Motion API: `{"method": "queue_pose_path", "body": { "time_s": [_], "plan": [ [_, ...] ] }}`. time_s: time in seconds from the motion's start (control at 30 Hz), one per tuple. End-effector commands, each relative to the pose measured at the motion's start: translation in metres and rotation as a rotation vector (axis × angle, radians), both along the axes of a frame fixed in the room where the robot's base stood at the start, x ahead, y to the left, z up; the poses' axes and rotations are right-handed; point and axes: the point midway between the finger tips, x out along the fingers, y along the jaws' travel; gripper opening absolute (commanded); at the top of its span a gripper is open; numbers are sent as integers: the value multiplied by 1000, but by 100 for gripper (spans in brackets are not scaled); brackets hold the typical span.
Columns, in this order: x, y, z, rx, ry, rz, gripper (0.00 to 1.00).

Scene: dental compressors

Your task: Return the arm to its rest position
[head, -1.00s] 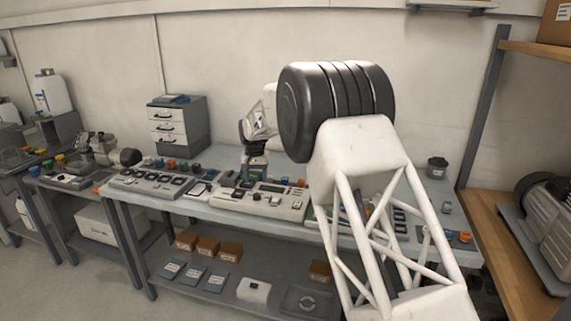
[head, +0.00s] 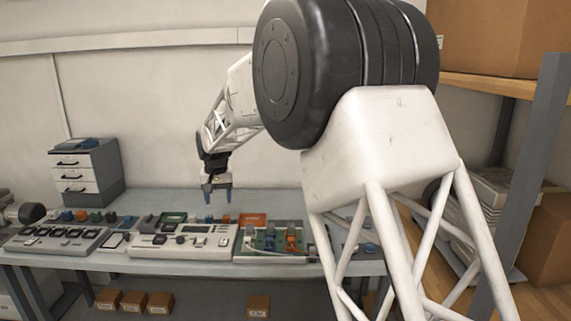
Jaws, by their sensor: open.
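My gripper (head: 218,196) shows in the head view left of centre, at the end of my white arm. A large black joint of my arm and a white lattice link fill the middle and right of the view and hide part of the bench.
A green board with orange and grey parts (head: 270,242) lies right of the panel. Small coloured blocks line the bench. Cardboard boxes (head: 133,301) sit below. A grey post (head: 530,190) and wooden shelving stand right.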

Motion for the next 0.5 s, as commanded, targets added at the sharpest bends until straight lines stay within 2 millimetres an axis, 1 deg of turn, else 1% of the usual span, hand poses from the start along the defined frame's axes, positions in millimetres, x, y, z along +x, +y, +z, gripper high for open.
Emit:
{"method": "queue_pose_path", "body": {
  "time_s": [0.03, 0.1, 0.27, 0.5],
  "plan": [
    [-8, -15, 9, 2, -5, -6, 59],
    [-17, -33, 18, 4, -10, -13, 59],
    [-42, -72, 38, 7, -22, -26, 59],
    [-84, -128, 62, 11, -40, -47, 59]
  ]
}}
